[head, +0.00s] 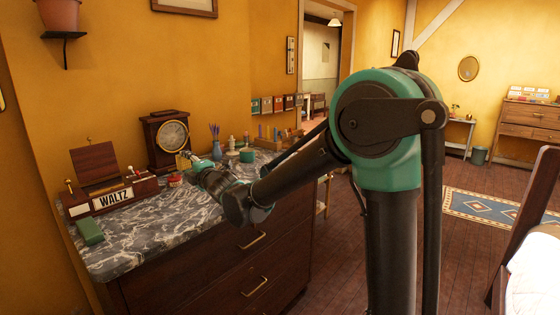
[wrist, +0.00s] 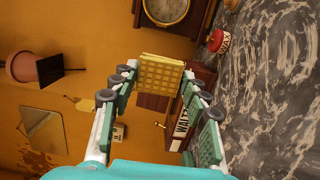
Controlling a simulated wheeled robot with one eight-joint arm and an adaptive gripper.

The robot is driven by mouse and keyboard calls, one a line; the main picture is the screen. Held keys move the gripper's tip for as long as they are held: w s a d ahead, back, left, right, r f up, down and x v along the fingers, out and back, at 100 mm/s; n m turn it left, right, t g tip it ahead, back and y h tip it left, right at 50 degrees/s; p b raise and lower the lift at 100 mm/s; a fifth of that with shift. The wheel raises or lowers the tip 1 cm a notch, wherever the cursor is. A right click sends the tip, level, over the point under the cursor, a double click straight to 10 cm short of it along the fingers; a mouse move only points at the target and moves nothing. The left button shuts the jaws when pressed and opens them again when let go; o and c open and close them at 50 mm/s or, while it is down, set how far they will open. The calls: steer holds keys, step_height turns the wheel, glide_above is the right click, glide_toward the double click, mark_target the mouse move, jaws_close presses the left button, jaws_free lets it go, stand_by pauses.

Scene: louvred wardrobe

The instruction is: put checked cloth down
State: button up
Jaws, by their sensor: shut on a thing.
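The checked cloth (wrist: 160,73) is a small, folded yellow square with a grid pattern. It is between the fingertips of my gripper (wrist: 159,86), which is shut on it. In the head view the yellow cloth (head: 184,161) shows small at the end of my gripper (head: 189,164), in front of the clock. The cloth appears held above the marble-topped dresser (head: 150,229), apart from its surface; the exact height is hard to tell.
A "WALTZ" box (head: 113,199) with a raised lid and a green block (head: 89,231) stand on the left of the dresser. A clock (head: 168,141), a red wax tin (wrist: 217,40) and a blue vase (head: 216,149) stand farther back. The front marble is clear.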

steer(key=w+d+f+m+t+h, duration=0.1)
steer(key=w+d+f+h, duration=0.3)
steer(key=d, duration=1.2)
steer(key=w+d+f+m+t+h, duration=0.2)
steer(key=w+d+f, duration=0.6)
steer(key=d, duration=0.9)
steer(key=w+d+f+m+t+h, duration=0.1)
steer(key=w+d+f+m+h, duration=0.4)
steer(key=d, duration=1.2)
steer(key=shift+w+f+t+h, duration=0.3)
steer(key=shift+w+f+h, duration=0.25)
steer(key=shift+f, duration=0.2)
steer(key=shift+w+a+f, duration=0.1)
steer(key=shift+w+f, duration=0.05)
steer(key=shift+w, duration=0.1)
